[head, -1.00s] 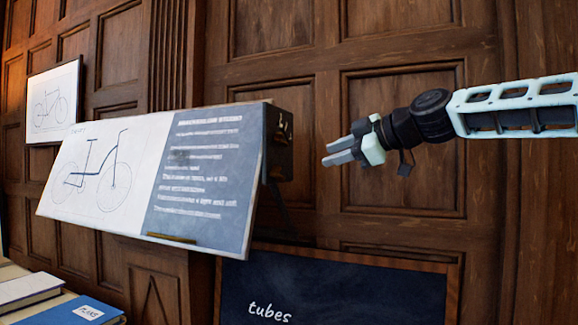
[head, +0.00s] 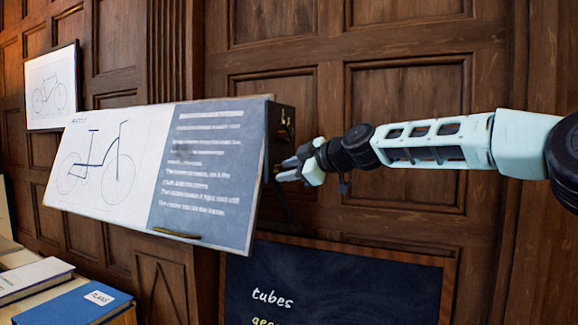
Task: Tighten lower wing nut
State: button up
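The drafting board (head: 160,170) is tilted, with a bicycle drawing on its white left part and writing on its grey right part. Its dark side bracket (head: 283,125) shows at the right edge, with a small fitting on its upper part. The lower wing nut cannot be made out; the area by my fingertips is small and dark. My gripper (head: 287,170) points left at the lower part of the bracket, its grey fingertips at or very near it. The tips are partly lost against the bracket, so I cannot tell whether they touch or hold anything.
A framed bicycle drawing (head: 52,87) hangs at the left. Books, one blue (head: 75,304) and one white (head: 32,280), lie at the lower left. A chalkboard (head: 335,285) stands below my arm. Wood panelling (head: 405,90) runs behind.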

grip_shut()
